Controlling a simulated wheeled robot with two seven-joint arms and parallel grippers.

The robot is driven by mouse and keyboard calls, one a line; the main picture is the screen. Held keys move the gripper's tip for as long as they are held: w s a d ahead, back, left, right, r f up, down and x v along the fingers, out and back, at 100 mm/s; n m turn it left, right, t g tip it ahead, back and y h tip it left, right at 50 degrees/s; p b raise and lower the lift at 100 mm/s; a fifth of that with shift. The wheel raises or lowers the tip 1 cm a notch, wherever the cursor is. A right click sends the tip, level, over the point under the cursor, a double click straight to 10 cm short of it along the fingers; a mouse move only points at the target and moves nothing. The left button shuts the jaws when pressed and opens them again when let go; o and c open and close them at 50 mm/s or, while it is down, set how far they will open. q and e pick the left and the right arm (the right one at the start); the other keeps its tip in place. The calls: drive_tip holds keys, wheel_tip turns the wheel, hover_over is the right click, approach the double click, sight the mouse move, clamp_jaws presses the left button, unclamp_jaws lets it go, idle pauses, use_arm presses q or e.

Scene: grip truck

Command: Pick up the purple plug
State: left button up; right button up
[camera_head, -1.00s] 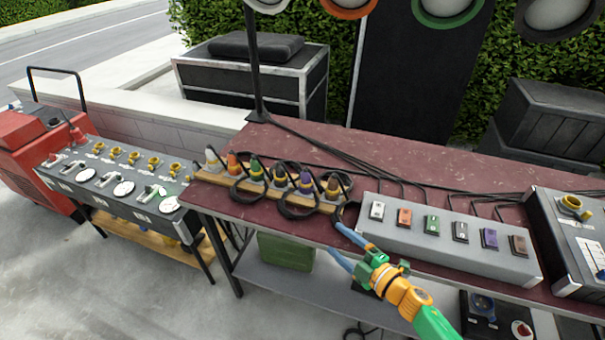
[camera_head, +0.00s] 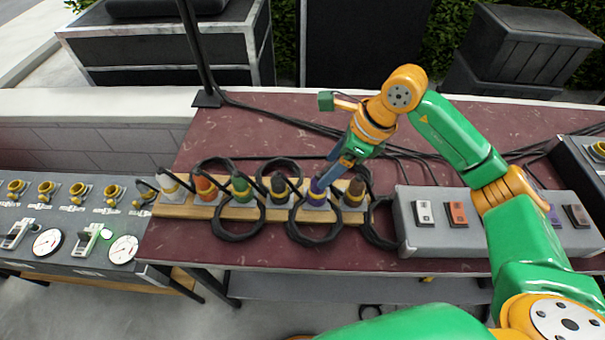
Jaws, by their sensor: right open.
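The purple plug (camera_head: 316,190) stands upright in a row of coloured plugs on a wooden strip (camera_head: 262,213) on the dark red table. My right gripper (camera_head: 328,176) is open and points down and left at the purple plug from above. Its blue-grey fingers are right at the plug's upper part and partly overlap it; I cannot tell whether they touch it. My left gripper is not in view.
Green (camera_head: 241,187), orange (camera_head: 205,187) and white (camera_head: 168,183) plugs stand further left. Black cable loops (camera_head: 315,240) hang around the strip. A grey switch box (camera_head: 430,243) is to the right, partly behind my arm. A black pole (camera_head: 192,50) rises at the back left.

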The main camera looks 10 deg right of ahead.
drive_tip(key=p+x, duration=0.3)
drive_tip(key=shift+s+a+f, duration=0.2)
drive_tip(key=shift+s+f, duration=0.05)
drive_tip(key=x, duration=0.2)
drive_tip(key=shift+w+a+f, duration=0.1)
drive_tip(key=shift+w+f, duration=0.05)
drive_tip(key=shift+f, duration=0.25)
drive_tip(key=shift+w+f, duration=0.15)
drive_tip(key=shift+f, duration=0.05)
clamp_jaws()
